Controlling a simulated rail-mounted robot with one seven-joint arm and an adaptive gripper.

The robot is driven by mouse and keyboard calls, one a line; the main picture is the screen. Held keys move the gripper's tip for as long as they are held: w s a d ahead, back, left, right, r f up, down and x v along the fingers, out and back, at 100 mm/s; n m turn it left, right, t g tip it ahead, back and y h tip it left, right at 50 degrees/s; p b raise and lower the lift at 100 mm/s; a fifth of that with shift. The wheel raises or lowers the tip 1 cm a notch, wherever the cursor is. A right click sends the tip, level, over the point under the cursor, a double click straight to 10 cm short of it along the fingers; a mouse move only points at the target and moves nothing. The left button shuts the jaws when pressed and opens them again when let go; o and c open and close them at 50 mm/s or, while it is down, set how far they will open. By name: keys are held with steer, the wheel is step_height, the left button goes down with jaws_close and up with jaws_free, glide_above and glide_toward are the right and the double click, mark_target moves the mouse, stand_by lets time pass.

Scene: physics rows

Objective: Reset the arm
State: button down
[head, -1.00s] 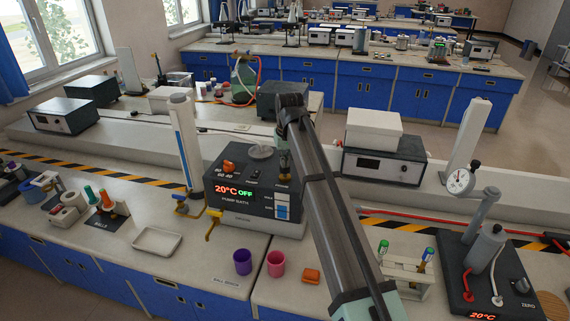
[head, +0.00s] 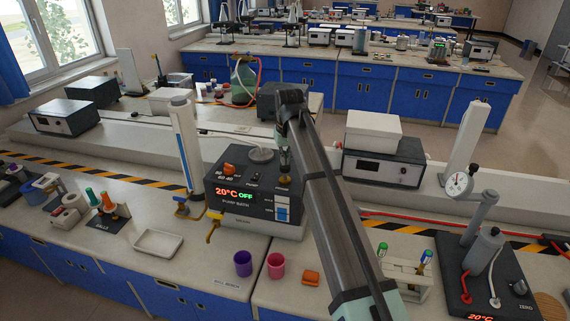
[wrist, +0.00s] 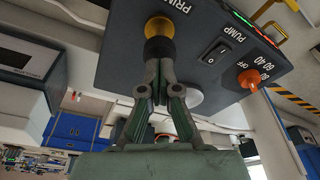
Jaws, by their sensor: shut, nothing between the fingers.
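My gripper (head: 284,165) hangs from my arm over the right part of the pump bath (head: 238,205) in the head view. In the wrist view my gripper (wrist: 160,65) has its fingers together and empty. The tips overlap the dark lower part of a gold knob (wrist: 159,27) beside the letters "PRIM". Whether they touch it cannot be told. The pump bath's display reads 20°C and OFF. Its panel also carries a black rocker switch (wrist: 214,53) and an orange dial (wrist: 250,78).
A clear column (head: 184,145) stands left of the pump bath. A purple cup (head: 243,263), a pink cup (head: 276,265) and an orange block (head: 311,278) stand in front. A vial rack (head: 405,270) is to the right. A white tray (head: 158,243) lies at left.

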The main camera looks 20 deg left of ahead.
steer(key=shift+r, duration=0.55)
steer(key=shift+f, duration=0.2)
steer(key=shift+f+b, duration=0.5)
steer(key=shift+f, duration=1.35)
steer(key=shift+r, duration=0.1)
steer(key=shift+r+p, duration=1.05)
steer(key=shift+r, duration=0.9)
steer(key=shift+r+p, duration=1.2)
steer(key=shift+r, duration=1.35)
